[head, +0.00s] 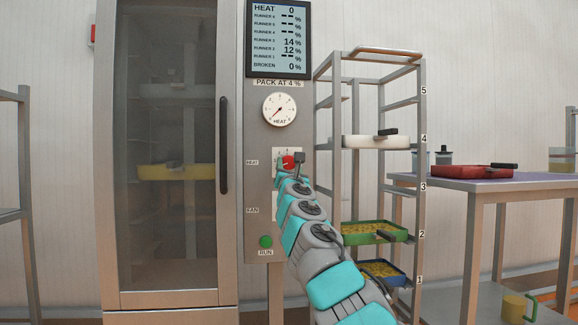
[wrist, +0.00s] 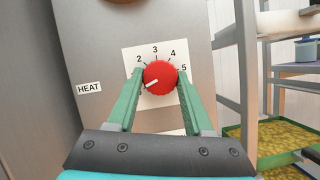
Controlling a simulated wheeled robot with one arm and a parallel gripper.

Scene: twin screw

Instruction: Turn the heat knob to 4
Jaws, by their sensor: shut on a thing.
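The red heat knob (wrist: 160,77) sits on a white dial plate (wrist: 130,60) with the numbers 2, 3, 4 and 5 showing. Its white pointer line points down and left, below the 2; the mark there is hidden behind a finger. My gripper (wrist: 161,80) is shut on the knob, with one green finger on its left and one on its right. In the head view the red knob (head: 288,161) shows at the end of my arm, partly covered by the gripper. The display (head: 278,38) reads HEAT 0.
The round HEAT gauge (head: 280,109) above has its needle pointing down and left. A green RUN button (head: 265,241) is below. The glass-doored cabinet (head: 165,230) stands left. A rack (head: 421,120) with trays stands close on the right, beside a table (head: 490,184).

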